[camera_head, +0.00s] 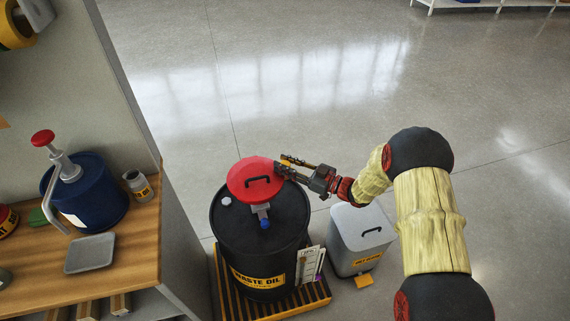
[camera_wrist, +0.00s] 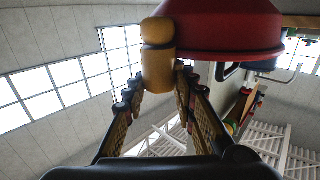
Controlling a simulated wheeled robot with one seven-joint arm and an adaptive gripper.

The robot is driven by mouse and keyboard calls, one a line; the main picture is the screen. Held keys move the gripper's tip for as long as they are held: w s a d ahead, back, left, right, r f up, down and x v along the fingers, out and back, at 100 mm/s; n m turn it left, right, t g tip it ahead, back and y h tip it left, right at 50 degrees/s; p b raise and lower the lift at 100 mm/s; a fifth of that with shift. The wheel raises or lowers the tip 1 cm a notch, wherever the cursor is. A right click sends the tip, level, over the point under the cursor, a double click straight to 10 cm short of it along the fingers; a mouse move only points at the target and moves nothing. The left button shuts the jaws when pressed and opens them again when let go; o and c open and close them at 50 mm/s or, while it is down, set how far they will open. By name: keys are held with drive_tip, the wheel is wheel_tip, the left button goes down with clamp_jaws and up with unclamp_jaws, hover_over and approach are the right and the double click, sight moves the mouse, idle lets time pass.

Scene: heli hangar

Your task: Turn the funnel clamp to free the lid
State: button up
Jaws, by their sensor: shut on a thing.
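The funnel's round red lid (camera_head: 246,170) with a black handle sits over the black waste oil drum (camera_head: 229,241). In the wrist view the red lid (camera_wrist: 225,28) shows from below at the top. A yellow clamp knob (camera_wrist: 158,65) stands beside the lid's rim. My gripper (camera_head: 284,167) reaches in from the right at the lid's right edge. In the wrist view my gripper (camera_wrist: 159,82) is shut on the knob, with one finger on each side. The clamp's body is hidden, and the knob is not clear in the head view.
A grey bin (camera_head: 361,238) stands right of the drum, under my arm. The drum stands on a striped yellow and black platform (camera_head: 312,305). A wooden bench (camera_head: 140,245) with a blue pump can (camera_head: 88,195) is at the left. The floor behind is clear.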

drive_tip(key=shift+c, duration=0.8)
drive_tip(key=shift+g, duration=0.3)
drive_tip(key=shift+w+n+g+y, duration=0.1)
drive_tip(key=shift+n+g+y, duration=0.2)
drive_tip(key=shift+n+g, duration=0.15)
drive_tip(key=n+g, duration=0.2)
drive_tip(key=g, duration=0.1)
drive_tip(key=n+g+y, duration=0.1)
drive_tip(key=n+g, duration=0.2)
drive_tip(key=g, duration=0.1)
drive_tip(key=shift+f+y, duration=0.1)
drive_tip(key=shift+y, duration=0.2)
drive_tip(key=n+g+b, duration=0.1)
drive_tip(key=n+g, duration=0.1)
drive_tip(key=g, duration=0.2)
drive_tip(key=shift+n+g, duration=0.35)
drive_tip(key=shift+n+g+h+b, duration=0.35)
drive_tip(key=shift+n+g+h, duration=0.4)
drive_tip(key=shift+g, duration=0.45)
drive_tip(key=shift+n+g, duration=0.25)
drive_tip(key=shift+g, duration=0.05)
drive_tip(key=o, duration=1.2)
drive_tip(key=shift+c, duration=0.2)
